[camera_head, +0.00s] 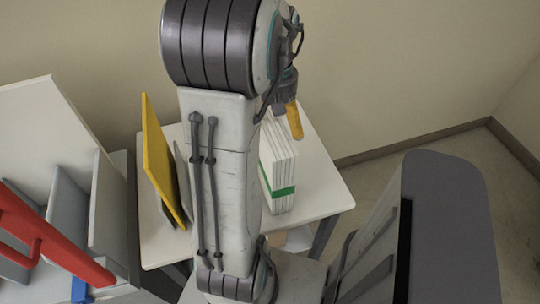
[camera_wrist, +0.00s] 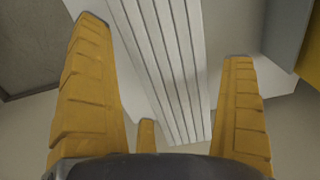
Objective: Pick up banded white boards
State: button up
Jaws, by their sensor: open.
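The banded white boards (camera_head: 278,168) stand upright as a stack on a small white table, with a green band (camera_head: 283,191) around their lower part. My arm hides their left side in the head view. My gripper (camera_head: 293,118) is at the upper end of the stack, with one yellow finger showing there. In the wrist view the white boards (camera_wrist: 168,60) run between the yellow fingers of my gripper (camera_wrist: 160,85). The fingers are spread apart, with gaps seen on both sides of the boards. The band does not show in the wrist view.
The white table (camera_head: 325,190) has free room right of the boards. A yellow panel (camera_head: 160,160) leans left of my arm, beside a grey panel. A rack with grey dividers (camera_head: 65,200) and a red part (camera_head: 50,240) stands farther left. A wall is behind.

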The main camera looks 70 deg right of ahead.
jog(key=shift+f, duration=0.35)
jog(key=shift+c, duration=0.5)
jog(key=c, duration=1)
jog(key=shift+r, duration=0.15)
jog(key=shift+c, duration=0.2)
